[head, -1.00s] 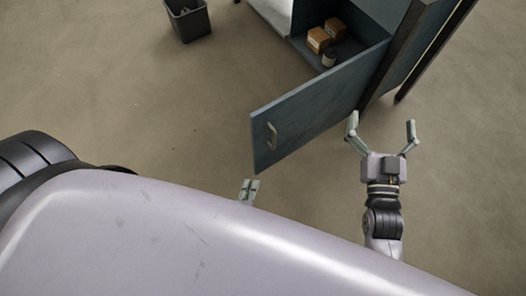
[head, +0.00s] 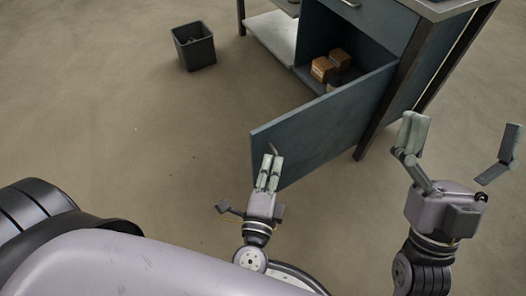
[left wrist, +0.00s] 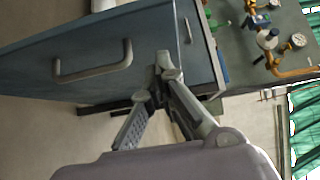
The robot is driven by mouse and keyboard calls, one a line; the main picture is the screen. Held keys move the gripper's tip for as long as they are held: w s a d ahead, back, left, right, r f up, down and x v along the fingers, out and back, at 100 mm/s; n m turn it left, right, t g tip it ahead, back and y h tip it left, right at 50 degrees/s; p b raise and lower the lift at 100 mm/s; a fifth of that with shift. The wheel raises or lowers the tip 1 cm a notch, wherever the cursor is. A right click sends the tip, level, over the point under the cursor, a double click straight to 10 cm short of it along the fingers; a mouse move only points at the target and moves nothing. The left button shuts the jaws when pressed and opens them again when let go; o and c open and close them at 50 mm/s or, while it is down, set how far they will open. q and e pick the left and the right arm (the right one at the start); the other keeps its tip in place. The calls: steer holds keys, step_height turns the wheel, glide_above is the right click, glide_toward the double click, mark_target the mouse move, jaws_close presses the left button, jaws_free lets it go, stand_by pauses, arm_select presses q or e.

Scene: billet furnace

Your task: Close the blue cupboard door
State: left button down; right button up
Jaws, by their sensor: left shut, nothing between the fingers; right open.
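The blue cupboard door (head: 325,125) stands wide open in the head view, swung out from the bench toward me. Its handle (head: 273,148) is near the free edge, partly hidden by my left gripper. My left gripper (head: 272,158) is shut and empty, its fingertips over the door's handle end; whether they touch it I cannot tell. In the left wrist view a blue panel that looks like the door (left wrist: 60,45) bears a grey handle (left wrist: 93,62), left of the fingers. My right gripper (head: 457,145) is open and empty, right of the door.
Inside the open cupboard (head: 310,40) are brown boxes (head: 322,69) and a partly hidden pale item. A grey bin (head: 194,47) stands on the floor to the left. The left wrist view shows pipes with gauges (left wrist: 298,40) on the worktop. The floor left of the door is clear.

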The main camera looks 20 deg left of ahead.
mark_target(267, 136)
arm_select(q)
steer(key=shift+w+a, duration=1.4)
steer(key=shift+a, duration=0.25)
